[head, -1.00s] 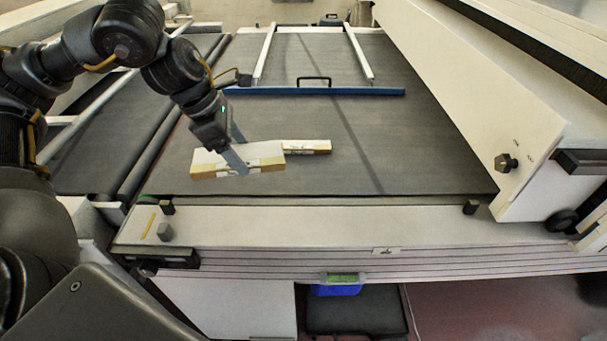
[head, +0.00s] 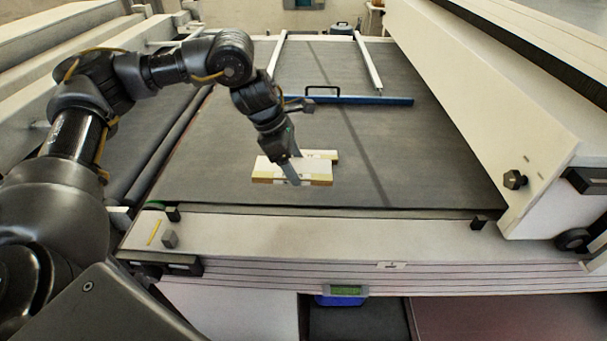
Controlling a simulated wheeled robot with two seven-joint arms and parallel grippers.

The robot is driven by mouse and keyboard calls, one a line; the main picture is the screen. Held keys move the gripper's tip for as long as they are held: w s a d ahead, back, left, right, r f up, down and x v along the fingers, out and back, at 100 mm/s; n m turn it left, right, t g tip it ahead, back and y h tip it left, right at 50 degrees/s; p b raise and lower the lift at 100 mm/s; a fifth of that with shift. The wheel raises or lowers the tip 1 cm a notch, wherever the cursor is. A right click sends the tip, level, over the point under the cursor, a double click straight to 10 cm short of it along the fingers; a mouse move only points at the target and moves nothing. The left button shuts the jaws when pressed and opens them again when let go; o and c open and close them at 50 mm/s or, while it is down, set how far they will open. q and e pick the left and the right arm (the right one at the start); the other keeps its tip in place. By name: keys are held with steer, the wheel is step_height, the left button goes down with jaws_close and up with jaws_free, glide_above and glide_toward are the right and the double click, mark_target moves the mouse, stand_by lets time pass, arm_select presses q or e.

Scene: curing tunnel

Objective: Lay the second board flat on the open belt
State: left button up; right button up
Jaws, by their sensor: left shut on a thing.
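My left gripper (head: 291,174) reaches down from the upper left over the dark belt (head: 420,178). It is shut on a flat board (head: 268,170) with a white top and yellowish-brown edges. The held board looks roughly level; whether it touches the belt or hangs just above it I cannot tell. Another similar board (head: 324,155) shows just behind it, mostly hidden by the held board and the gripper fingers. I cannot tell whether the two boards touch. My right gripper is not in view.
A blue bar (head: 365,100) with a black handle crosses the belt behind the boards, with white rails beyond. A large white housing (head: 490,110) borders the belt on the right. The belt right of the boards is clear. A pale front ledge (head: 310,226) carries small dark blocks.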

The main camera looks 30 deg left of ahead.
mark_target(300, 165)
arm_select(q)
steer(key=shift+w+d+f, duration=0.25)
steer(key=shift+w+f, duration=0.1)
steer(key=shift+f, duration=0.2)
steer(key=shift+w+d+f, duration=0.15)
steer(key=shift+w+f, duration=0.2)
steer(key=shift+f, duration=0.1)
steer(key=shift+w+d+f, duration=0.1)
steer(key=shift+d+f, duration=0.05)
steer(key=f, duration=0.1)
steer(key=f+p, duration=0.1)
steer(key=f, duration=0.1)
steer(key=shift+w+d+p, duration=0.15)
steer(key=shift+w+p, duration=0.1)
steer(key=shift+p, duration=0.15)
steer(key=shift+f, duration=0.35)
steer(key=o, duration=1)
steer(key=shift+r, duration=0.1)
